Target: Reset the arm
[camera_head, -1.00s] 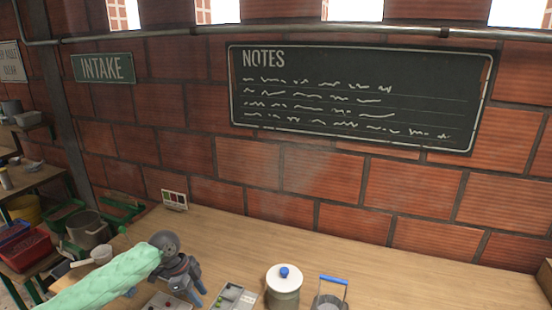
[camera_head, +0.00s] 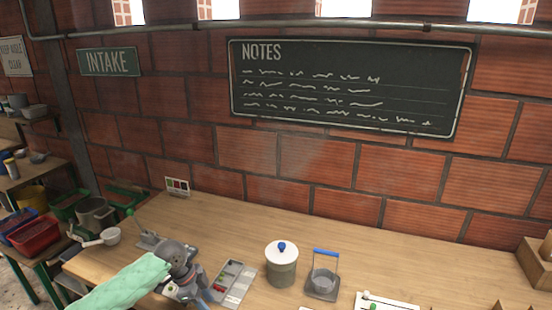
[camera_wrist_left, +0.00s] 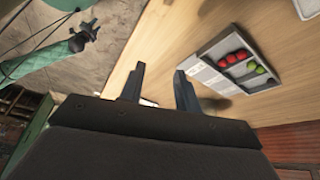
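My left arm in its pale green sleeve (camera_head: 122,284) reaches in from the left in the head view. My left gripper (camera_head: 207,294) is over the front left of the wooden table, beside a small grey tray. In the left wrist view, the two dark fingers of my left gripper (camera_wrist_left: 160,88) stand apart with nothing between them. My right gripper (camera_wrist_left: 84,38) shows small at the upper left of the left wrist view, at the end of a green sleeve and over the floor. Its fingers are too small to judge. It is not in the head view.
Pots and bins crowd the left.

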